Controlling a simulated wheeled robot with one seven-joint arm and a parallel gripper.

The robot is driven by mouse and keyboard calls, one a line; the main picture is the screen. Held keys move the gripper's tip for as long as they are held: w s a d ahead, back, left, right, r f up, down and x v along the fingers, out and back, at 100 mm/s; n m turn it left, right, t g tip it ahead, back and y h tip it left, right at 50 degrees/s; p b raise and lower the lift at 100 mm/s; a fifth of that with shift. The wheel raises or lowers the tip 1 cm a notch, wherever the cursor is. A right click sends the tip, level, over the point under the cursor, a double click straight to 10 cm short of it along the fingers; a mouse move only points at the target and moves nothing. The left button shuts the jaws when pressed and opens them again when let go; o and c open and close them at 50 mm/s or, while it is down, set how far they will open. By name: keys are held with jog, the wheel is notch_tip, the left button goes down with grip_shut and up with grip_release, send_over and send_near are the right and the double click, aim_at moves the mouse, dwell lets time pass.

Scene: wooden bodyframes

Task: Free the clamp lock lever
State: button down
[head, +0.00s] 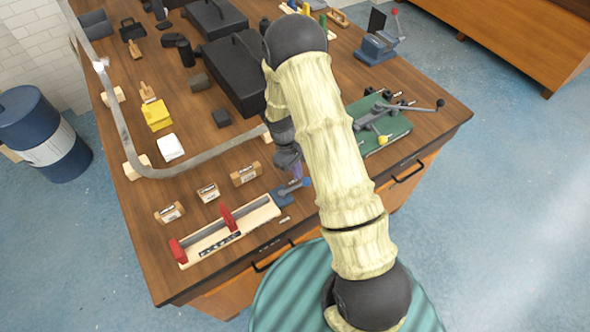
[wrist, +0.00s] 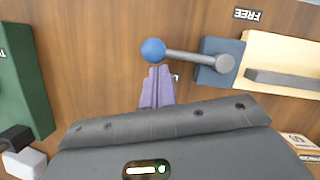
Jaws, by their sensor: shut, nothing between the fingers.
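The clamp lock lever is a short grey rod (wrist: 192,57) with a blue ball (wrist: 153,50) at its end, pivoting on a blue block (wrist: 222,62). In the wrist view the rod points left from the block, away from the wooden clamp bar (wrist: 285,50). A label reading FREE (wrist: 247,14) appears upside down beside the block. In the head view the blue ball (head: 306,182) and block (head: 282,197) sit at the bar's right end. My gripper (wrist: 157,70) is shut and empty, its purple fingertips right at the ball; contact is unclear. My arm partly hides it in the head view.
The clamp bar (head: 205,242) has red jaws (head: 228,219) and lies near the table's front edge. Small wooden blocks (head: 246,174) stand behind it. A green board (head: 392,133) with a long-handled tool is to the right. A bent grey strip (head: 205,157) runs behind.

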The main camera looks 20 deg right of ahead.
jog(key=shift+s+d, duration=0.1)
jog(key=shift+d, duration=0.05)
jog(key=s+m, duration=0.1)
jog(key=s+d+m+b, duration=0.1)
jog(key=m, duration=0.1)
jog(key=shift+y, duration=0.4)
jog(key=s+m, duration=0.1)
jog(key=s+m+y, duration=0.1)
jog(key=m, duration=0.1)
jog(key=s+m+b, duration=0.1)
jog(key=shift+d+m+g, duration=0.25)
jog(key=shift+m+g, duration=0.05)
jog(key=shift+m, duration=0.1)
jog(key=m, duration=0.1)
jog(key=s+m+y, duration=0.1)
jog(key=s+m+b, duration=0.1)
jog(key=shift+s+a+m, duration=0.2)
jog(key=shift+a+m, duration=0.05)
jog(key=shift+m, duration=0.15)
jog(key=shift+s+a+m+t+y+b, duration=0.3)
jog(key=shift+s+m, duration=0.3)
jog(key=shift+m, duration=0.4)
jog(key=shift+s+a+m+t+y+b, duration=0.15)
jog(key=shift+s+a+m+y, duration=0.35)
jog(key=shift+m, duration=0.5)
jog(key=shift+s, duration=0.1)
jog(key=shift+d, duration=0.1)
